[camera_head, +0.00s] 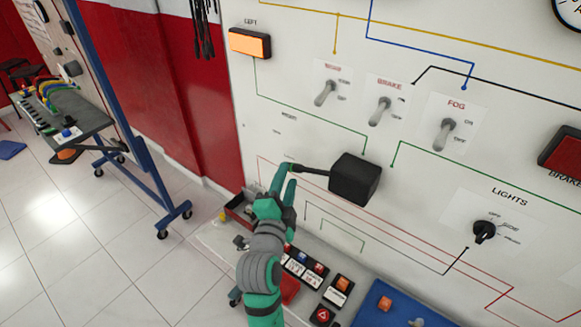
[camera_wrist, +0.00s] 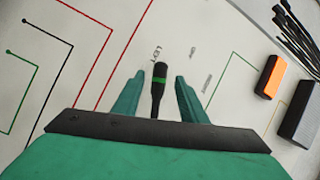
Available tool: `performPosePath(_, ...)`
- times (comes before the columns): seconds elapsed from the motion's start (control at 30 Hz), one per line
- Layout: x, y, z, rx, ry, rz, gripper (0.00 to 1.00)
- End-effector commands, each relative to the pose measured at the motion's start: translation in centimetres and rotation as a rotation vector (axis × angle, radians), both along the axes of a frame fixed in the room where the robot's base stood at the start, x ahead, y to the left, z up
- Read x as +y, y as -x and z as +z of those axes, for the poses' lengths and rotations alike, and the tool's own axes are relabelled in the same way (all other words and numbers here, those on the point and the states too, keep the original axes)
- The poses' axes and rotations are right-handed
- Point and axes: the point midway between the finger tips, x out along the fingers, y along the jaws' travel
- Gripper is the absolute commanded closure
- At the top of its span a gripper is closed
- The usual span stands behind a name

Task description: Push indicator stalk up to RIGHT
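The indicator stalk (camera_head: 312,172) is a thin black rod that sticks out to the left from a black box (camera_head: 355,179) on the white panel. My gripper (camera_head: 284,175) is at the stalk's free end. The fingers are apart, with a gap on both sides of the stalk. A LEFT label shows just beyond the stalk's tip in the wrist view. The small RIGHT label (camera_head: 262,115) is higher on the panel. The LEFT lamp (camera_head: 250,42) glows orange.
Toggle switches, including FOG (camera_head: 444,134), and a LIGHTS knob (camera_head: 484,231) are on the panel to the right. A shelf with push buttons (camera_head: 304,267) and a blue mat (camera_head: 379,310) lies below. Black cables (camera_head: 203,30) hang at top left.

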Motion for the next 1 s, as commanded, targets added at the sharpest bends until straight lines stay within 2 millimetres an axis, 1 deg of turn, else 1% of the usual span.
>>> performPosePath(0.03,-0.3,-0.9,0.1,-0.002,0.001,-0.002,0.61)
performPosePath(0.1,-0.5,-2.0,0.1,-0.001,0.001,-0.003,0.61)
performPosePath(0.3,-0.9,-4.3,0.0,0.0,0.001,-0.001,0.61)
performPosePath(0.47,-1.0,-5.0,0.0,0.0,0.001,-0.001,0.61)
performPosePath(0.73,-1.0,-5.1,0.0,0.0,0.001,0.0,0.61)
performPosePath(0.77,-1.0,-5.1,0.0,0.0,0.001,0.0,0.69)
performPosePath(0.8,-1.0,-5.1,0.0,0.0,0.001,0.0,0.78)
performPosePath(0.9,-1.0,-5.1,0.0,0.0,0.001,0.0,1.0)
performPosePath(1.0,-1.0,-5.1,0.0,0.0,0.001,0.0,1.0)
